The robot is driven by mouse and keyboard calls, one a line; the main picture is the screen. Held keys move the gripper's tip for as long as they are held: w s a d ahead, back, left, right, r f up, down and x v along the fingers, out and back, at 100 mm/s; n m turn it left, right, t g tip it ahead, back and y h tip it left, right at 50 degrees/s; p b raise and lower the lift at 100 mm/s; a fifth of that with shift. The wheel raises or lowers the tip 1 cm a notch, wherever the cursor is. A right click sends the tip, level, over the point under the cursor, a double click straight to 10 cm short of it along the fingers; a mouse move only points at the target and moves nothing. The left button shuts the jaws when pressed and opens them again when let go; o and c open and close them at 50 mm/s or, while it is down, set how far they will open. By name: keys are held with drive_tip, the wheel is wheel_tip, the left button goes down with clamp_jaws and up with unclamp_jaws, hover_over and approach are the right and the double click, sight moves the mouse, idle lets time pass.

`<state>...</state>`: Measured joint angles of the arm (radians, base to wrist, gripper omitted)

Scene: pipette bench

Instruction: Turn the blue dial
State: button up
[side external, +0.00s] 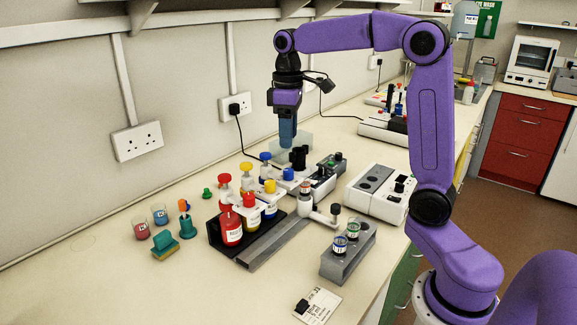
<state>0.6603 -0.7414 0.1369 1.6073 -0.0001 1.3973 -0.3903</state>
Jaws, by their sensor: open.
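Blue parts show at the far end of a row of red, yellow and blue fittings: an upper blue knob (266,156) and a lower blue knob (288,174) to its right. I cannot tell which one is the blue dial. My gripper (287,146) points straight down, open, with nothing seen in it. In the picture its fingertips are above the lower blue knob and right of the upper one, apart from both. The gap between the fingers is hidden from this side.
Red bottle (232,231), red knob (225,178) and yellow knob (246,166) stand nearer the camera. A black cylinder pair (299,157) and white device (381,190) are to the right. A grey vial rack (348,255) stands in front.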

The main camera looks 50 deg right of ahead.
sight(288, 170)
wheel_tip(288, 170, down, 9)
drive_tip(key=shift+f, duration=0.1)
idle(0.3)
clamp_jaws()
